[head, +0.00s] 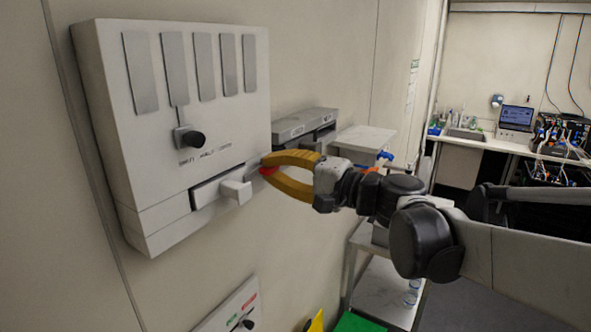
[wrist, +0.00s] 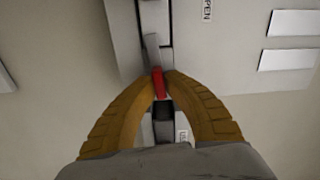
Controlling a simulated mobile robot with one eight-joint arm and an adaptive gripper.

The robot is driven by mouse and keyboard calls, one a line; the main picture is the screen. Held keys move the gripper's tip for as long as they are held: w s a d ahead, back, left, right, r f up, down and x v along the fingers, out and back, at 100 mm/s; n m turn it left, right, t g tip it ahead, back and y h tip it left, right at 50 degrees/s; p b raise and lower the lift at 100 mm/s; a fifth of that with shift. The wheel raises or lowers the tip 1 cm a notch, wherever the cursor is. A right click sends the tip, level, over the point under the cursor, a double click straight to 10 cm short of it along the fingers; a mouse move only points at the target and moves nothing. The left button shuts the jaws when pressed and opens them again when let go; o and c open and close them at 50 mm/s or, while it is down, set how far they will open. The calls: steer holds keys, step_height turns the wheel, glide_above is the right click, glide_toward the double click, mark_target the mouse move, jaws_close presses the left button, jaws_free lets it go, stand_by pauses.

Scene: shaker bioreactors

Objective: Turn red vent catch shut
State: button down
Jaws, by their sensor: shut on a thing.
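The red vent catch (wrist: 158,84) shows in the wrist view between the tips of my gripper (wrist: 160,76), near a dark slot and a grey strip. An OPEN label (wrist: 207,9) is printed on the panel above and to the right of it. In the head view my yellow-fingered gripper (head: 264,165) is at the right edge of the wall panel (head: 220,125). A bit of the red catch (head: 268,171) shows at its fingertips. The fingers are closed on the catch and hide part of it.
A black knob (head: 194,140) and a pale protruding handle (head: 236,190) are on the panel's front. A grey wall unit (head: 305,124) is behind my gripper. A lower panel (head: 235,308) is on the wall below. A metal cart (head: 385,290) stands below my arm.

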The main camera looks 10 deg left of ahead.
steer(key=shift+m, duration=0.6)
steer(key=c, duration=1.5)
jaws_free()
steer(key=shift+o, duration=0.2)
steer(key=v, duration=1.2)
steer(key=shift+f, duration=0.1)
